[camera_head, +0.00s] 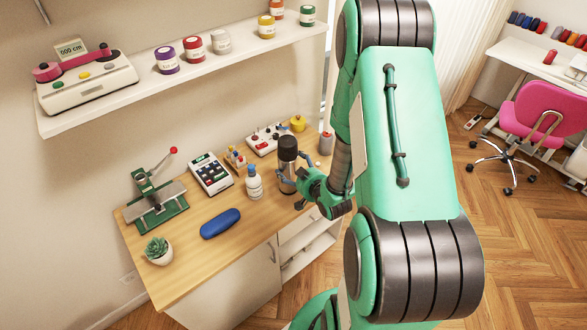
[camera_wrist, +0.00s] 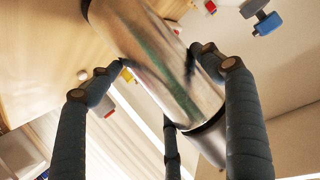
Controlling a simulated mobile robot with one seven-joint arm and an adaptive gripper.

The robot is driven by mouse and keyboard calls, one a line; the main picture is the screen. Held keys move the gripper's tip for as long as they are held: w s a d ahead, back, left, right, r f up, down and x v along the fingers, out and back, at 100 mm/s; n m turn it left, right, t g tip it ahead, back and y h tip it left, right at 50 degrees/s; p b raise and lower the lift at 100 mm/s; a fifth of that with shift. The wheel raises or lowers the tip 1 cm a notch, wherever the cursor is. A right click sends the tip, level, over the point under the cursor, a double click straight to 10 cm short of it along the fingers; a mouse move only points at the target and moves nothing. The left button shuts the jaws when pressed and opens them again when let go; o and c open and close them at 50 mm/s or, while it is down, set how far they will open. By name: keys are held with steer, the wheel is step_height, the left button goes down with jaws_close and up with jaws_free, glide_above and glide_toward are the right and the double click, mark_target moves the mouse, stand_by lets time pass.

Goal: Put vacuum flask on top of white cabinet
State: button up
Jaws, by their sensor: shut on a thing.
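The vacuum flask (camera_head: 288,150) is a silver cylinder with a dark top, upright at the back right part of the wooden worktop. My gripper (camera_head: 289,180) is shut on its body, with fingers on both sides. The wrist view shows the shiny metal body of the flask (camera_wrist: 165,65) between the dark blue fingers of my gripper (camera_wrist: 155,82). I cannot tell whether its base touches the worktop. A white cabinet (camera_head: 238,297) with a door stands under the wooden worktop (camera_head: 190,258); I cannot tell if it is the task's cabinet.
A white bottle (camera_head: 254,184) stands just left of the flask. A blue case (camera_head: 220,223), a calculator (camera_head: 211,175), a green press (camera_head: 155,200) and a potted plant (camera_head: 158,251) are farther left. A white shelf (camera_head: 190,82) hangs above. A pink chair (camera_head: 540,115) stands at right.

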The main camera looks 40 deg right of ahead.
steer(key=shift+f, duration=0.15)
steer(key=o, duration=1.5)
steer(key=shift+c, duration=0.2)
steer(key=shift+s+r, duration=0.1)
steer(key=shift+r, duration=0.15)
steer(key=p+v, duration=0.2)
steer(key=v, duration=0.9)
steer(key=shift+s+a+r, duration=0.15)
steer(key=shift+s+r, duration=0.05)
steer(key=shift+s, duration=0.1)
steer(key=shift+w, duration=0.1)
